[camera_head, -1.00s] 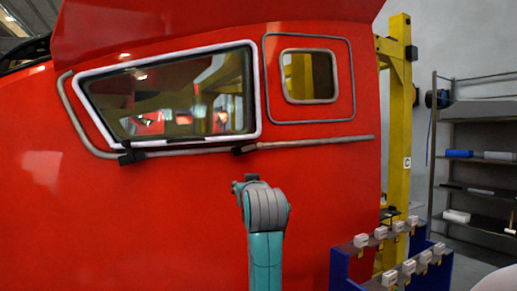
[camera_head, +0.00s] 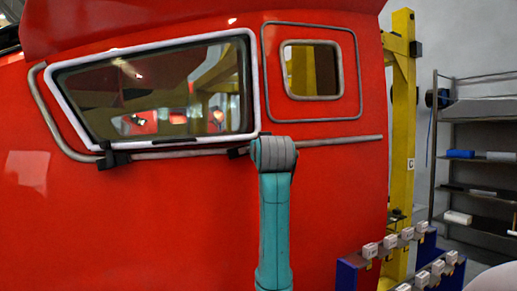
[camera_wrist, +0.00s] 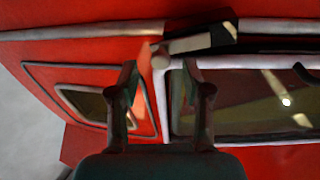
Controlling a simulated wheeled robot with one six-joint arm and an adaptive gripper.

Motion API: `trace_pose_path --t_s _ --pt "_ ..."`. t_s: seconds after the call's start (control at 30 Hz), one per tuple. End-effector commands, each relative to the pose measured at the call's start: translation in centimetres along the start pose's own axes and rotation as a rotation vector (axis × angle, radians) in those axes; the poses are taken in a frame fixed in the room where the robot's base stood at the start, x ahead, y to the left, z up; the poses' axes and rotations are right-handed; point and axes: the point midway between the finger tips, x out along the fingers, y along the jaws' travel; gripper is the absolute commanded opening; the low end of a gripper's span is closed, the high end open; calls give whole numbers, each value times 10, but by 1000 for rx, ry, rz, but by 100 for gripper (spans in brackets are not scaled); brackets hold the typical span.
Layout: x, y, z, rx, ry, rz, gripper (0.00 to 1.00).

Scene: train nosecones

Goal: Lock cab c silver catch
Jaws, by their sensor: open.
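The red cab (camera_head: 190,210) fills much of the head view, with a white-framed window (camera_head: 252,90) and a grey rail (camera_head: 330,142) below it. Two dark catches sit along the rail, one at left (camera_head: 113,157) and one at right (camera_head: 237,152), the right one partly behind my arm. In the wrist view, a catch with a silver bar (camera_wrist: 190,43) and a black part (camera_wrist: 228,30) lies by the rail, at the window's corner. My gripper (camera_wrist: 160,76) is open and empty, its fingertips just short of the silver bar. My arm hides the gripper in the head view.
A smaller window (camera_head: 312,70) is right of the large one. A yellow post (camera_head: 401,110) bears a C sign (camera_head: 410,164). A blue rack (camera_head: 347,275) with several tagged pieces stands at lower right. Shelves (camera_head: 480,120) stand behind.

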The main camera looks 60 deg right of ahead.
Motion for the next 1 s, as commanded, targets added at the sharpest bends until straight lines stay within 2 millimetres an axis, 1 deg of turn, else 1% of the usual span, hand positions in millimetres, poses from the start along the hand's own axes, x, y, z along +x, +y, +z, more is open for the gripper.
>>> trace_pose_path --t_s 0.03,0.1,0.23,0.4,0.6,0.63,0.67,0.7,0.77,0.8,0.83,1.0 --pt "8 0 1 0 -3 1 49" --pt "17 0 0 0 -1 1 49" --pt "28 0 0 0 -1 0 49" --pt "33 0 0 0 0 0 49" --pt "33 0 0 0 0 0 49" --pt "33 0 0 0 0 0 46" --pt "33 0 0 0 0 0 39" --pt "33 0 0 0 0 0 29" --pt "33 0 0 0 0 0 14" --pt "33 0 0 0 0 0 4" --pt "33 0 0 0 0 0 0" --pt "33 0 0 -2 1 0 0"
